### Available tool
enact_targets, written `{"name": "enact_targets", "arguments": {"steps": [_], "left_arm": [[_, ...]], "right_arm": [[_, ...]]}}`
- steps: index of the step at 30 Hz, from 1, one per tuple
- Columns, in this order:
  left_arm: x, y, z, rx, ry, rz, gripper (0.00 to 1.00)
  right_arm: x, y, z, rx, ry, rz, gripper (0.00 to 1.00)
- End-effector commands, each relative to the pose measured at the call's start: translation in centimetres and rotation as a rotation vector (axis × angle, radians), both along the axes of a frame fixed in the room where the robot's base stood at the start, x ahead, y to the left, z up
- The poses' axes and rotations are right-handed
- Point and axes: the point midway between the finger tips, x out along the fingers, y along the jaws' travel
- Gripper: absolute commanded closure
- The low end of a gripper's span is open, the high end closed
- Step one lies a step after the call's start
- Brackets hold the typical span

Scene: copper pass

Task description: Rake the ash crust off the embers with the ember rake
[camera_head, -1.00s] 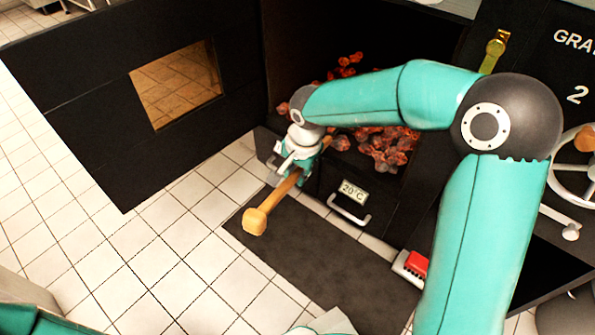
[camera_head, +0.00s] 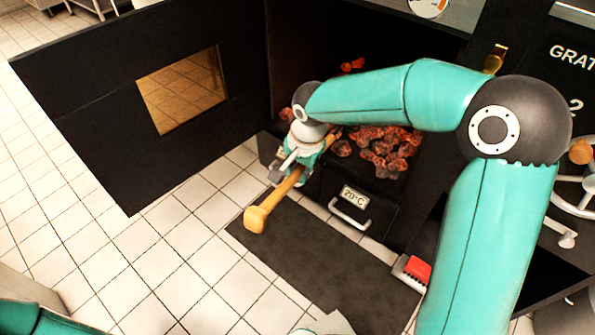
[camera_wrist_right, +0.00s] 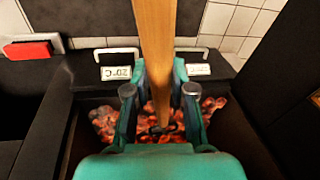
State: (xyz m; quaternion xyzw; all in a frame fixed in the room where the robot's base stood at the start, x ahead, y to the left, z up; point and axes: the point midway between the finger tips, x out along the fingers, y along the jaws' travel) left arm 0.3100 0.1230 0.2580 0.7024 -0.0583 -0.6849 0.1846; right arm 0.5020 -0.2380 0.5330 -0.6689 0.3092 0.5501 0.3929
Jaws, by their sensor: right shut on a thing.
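My right gripper (camera_head: 296,167) is shut on the wooden handle of the ember rake (camera_head: 258,213) at the mouth of the open oven. The handle's butt end sticks out toward the front left, above the dark mat. In the right wrist view the rake handle (camera_wrist_right: 156,45) runs between the fingers (camera_wrist_right: 160,92) toward the embers; the rake's head is not clearly visible. Red and grey embers (camera_head: 390,150) lie in the firebox, partly hidden by my right arm. They also show in the right wrist view (camera_wrist_right: 208,103). I cannot make out a separate ash crust. My left gripper is not in view.
The black oven door (camera_head: 95,125) with a window stands open at left. A drawer with a 20°C label (camera_head: 353,195) and handle is below the embers. A red-topped block (camera_head: 413,270) lies beside the dark mat (camera_head: 310,265). White floor tiles are clear.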

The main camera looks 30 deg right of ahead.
Motion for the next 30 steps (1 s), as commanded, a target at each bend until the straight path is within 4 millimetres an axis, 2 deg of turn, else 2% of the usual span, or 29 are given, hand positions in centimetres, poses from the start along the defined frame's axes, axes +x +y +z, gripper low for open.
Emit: {"name": "enact_targets", "arguments": {"steps": [8,30], "left_arm": [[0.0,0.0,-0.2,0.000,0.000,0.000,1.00],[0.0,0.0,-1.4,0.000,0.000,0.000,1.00]], "right_arm": [[-0.1,0.6,0.1,0.000,-0.003,0.002,1.00],[-3.4,8.4,1.8,0.000,-0.003,0.005,1.00]]}}
